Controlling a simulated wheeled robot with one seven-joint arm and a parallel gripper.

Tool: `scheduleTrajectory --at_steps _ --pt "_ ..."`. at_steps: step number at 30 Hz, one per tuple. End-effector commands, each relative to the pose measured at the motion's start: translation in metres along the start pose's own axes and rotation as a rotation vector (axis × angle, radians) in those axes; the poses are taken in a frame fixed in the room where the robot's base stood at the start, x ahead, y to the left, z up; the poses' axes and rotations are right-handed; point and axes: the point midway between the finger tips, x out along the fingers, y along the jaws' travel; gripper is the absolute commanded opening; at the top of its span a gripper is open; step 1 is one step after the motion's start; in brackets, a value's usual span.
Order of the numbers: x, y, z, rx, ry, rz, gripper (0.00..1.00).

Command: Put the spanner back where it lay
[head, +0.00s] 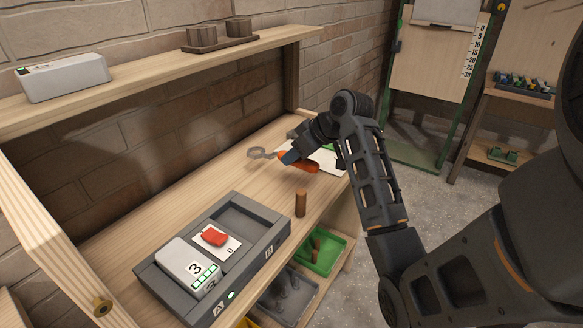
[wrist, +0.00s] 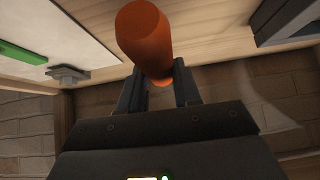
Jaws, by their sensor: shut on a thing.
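In the wrist view the rounded orange handle (wrist: 145,38) shows between my two fingers (wrist: 160,88), and the grey head is hidden. The spanner is over the far right part of the bench, beside a white sheet (head: 327,158). I cannot tell whether it touches the bench top. The sheet also shows in the wrist view (wrist: 55,35), with a green strip.
A grey two-bay tray (head: 262,218) holds a white box (head: 190,266) and a red item on a card (head: 214,237). A brown cylinder (head: 300,203) stands near the bench's front edge. Green (head: 327,262) and grey bins sit below. A shelf (head: 150,75) runs above the bench.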

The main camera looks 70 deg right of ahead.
Motion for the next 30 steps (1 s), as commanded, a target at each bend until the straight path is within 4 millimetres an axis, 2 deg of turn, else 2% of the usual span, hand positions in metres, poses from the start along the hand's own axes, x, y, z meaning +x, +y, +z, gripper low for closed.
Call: scheduleTrajectory --at_steps 4,15,26,27,30 --pt "0.004 -0.009 0.004 0.000 0.001 0.001 0.00" --pt "0.034 -0.009 0.030 0.000 0.001 0.001 0.00" --pt "0.037 -0.009 0.033 -0.001 0.001 0.001 0.00" --pt "0.036 -0.009 0.033 0.000 0.000 0.001 0.35" --pt "0.036 -0.009 0.033 0.000 0.000 0.001 0.45"
